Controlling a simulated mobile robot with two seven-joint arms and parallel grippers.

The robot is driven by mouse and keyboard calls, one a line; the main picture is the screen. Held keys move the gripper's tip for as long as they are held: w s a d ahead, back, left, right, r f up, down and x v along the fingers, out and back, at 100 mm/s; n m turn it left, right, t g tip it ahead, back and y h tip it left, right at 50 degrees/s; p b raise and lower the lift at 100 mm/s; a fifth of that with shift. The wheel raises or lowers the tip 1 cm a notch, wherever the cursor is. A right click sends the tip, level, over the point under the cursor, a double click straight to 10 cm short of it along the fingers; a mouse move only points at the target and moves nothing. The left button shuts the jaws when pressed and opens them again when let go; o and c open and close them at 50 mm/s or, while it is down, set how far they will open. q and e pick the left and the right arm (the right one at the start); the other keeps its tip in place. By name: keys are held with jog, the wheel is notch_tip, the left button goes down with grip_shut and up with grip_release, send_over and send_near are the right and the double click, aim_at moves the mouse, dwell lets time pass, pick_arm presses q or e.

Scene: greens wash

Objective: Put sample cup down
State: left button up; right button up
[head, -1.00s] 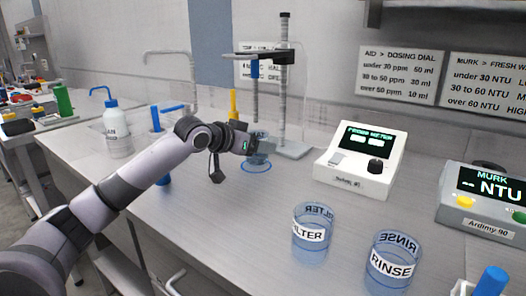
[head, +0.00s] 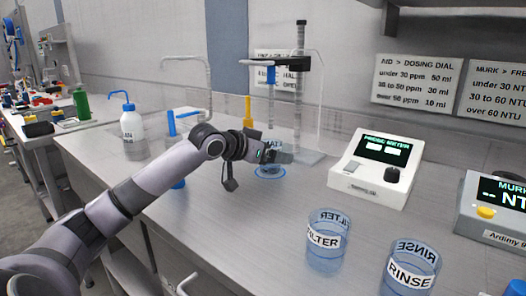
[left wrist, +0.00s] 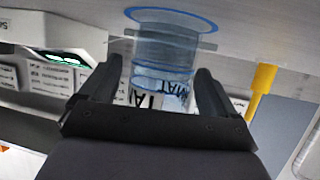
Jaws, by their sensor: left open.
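The sample cup is a clear bluish cup (head: 272,145) with a white label, partly hidden by my left gripper (head: 280,156) in the head view. It stands at the blue ring (head: 270,173) marked on the bench, under the stand's arm. In the left wrist view the cup (left wrist: 163,55) appears upside down, its base at the blue ring (left wrist: 207,30). My left gripper (left wrist: 157,72) is open, with one finger on each side of the cup. Whether the fingers touch it, I cannot tell. My right gripper is not in view.
The probe stand (head: 300,90) rises just behind the cup. The white probe meter (head: 370,170) is to the right. FILTER (head: 327,258) and RINSE (head: 408,250) cups stand nearer. A wash bottle (head: 132,135) and blue-handled tool (head: 172,122) are left. The front bench centre is clear.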

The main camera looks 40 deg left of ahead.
pick_arm(q)
jog(key=shift+s+a+r, duration=0.1)
jog(key=shift+s+r, duration=0.05)
jog(key=shift+s, duration=0.3)
jog(key=b+v, duration=0.1)
jog(key=v, duration=0.2)
jog(key=shift+s, duration=0.2)
jog(key=shift+b+v, duration=0.65)
jog(key=shift+v, duration=3.2)
jog(key=shift+r, duration=0.1)
